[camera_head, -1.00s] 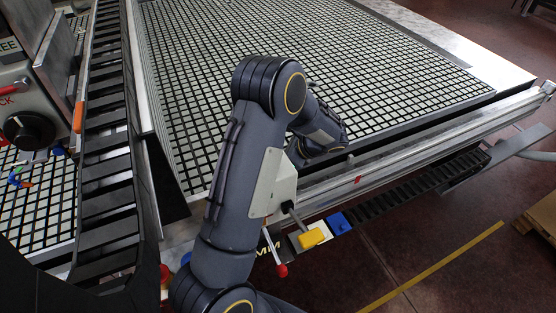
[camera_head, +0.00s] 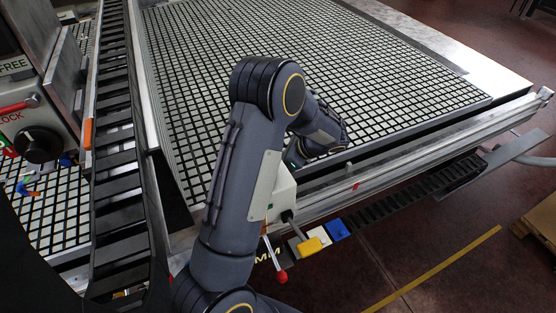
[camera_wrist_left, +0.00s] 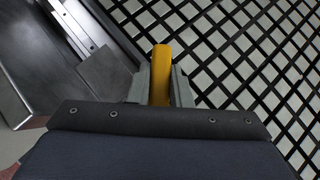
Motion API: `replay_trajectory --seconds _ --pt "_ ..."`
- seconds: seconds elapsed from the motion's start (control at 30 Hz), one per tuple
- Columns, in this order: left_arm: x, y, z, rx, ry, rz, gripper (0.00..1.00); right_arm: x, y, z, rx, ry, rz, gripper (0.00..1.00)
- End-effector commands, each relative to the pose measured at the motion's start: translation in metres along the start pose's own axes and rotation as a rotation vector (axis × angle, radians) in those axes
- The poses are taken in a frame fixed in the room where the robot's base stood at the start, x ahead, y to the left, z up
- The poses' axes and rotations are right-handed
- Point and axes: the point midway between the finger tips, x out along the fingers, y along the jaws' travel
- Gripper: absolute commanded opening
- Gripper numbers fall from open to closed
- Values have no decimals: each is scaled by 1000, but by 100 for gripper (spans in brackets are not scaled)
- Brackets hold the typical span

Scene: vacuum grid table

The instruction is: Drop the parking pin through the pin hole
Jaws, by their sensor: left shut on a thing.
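In the left wrist view my left gripper (camera_wrist_left: 161,86) is shut on an orange-yellow bar-shaped piece (camera_wrist_left: 161,62), which I take to be the parking pin. It stands up between the two grey fingers, and its lower end is hidden. The white-and-black grid lies beyond it on the right, with grey metal plates on the left. I cannot make out the pin hole in either view. The head view does not clearly show the left gripper. A dark jointed arm of mine fills the middle of the head view, and its gripper is not visible.
The grid table (camera_head: 400,60) fills the back, with a metal rail (camera_head: 430,145) along its front. A panel (camera_head: 20,100) with a black knob (camera_head: 38,145) stands at left beside a dark slotted track (camera_head: 112,165). A yellow block (camera_head: 310,246) and a blue block (camera_head: 337,231) sit at the front edge.

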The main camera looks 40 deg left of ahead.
Motion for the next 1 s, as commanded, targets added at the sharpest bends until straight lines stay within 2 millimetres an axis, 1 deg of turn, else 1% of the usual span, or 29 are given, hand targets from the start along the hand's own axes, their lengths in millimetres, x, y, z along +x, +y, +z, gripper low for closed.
replay_trajectory --seconds 0.3,1.0 --pt "-10 0 10 0 0 0 0 -9 -4 -4 0 0 0 0" --pt "-10 0 10 0 -1 0 0 -9 -4 -5 0 0 0 0"
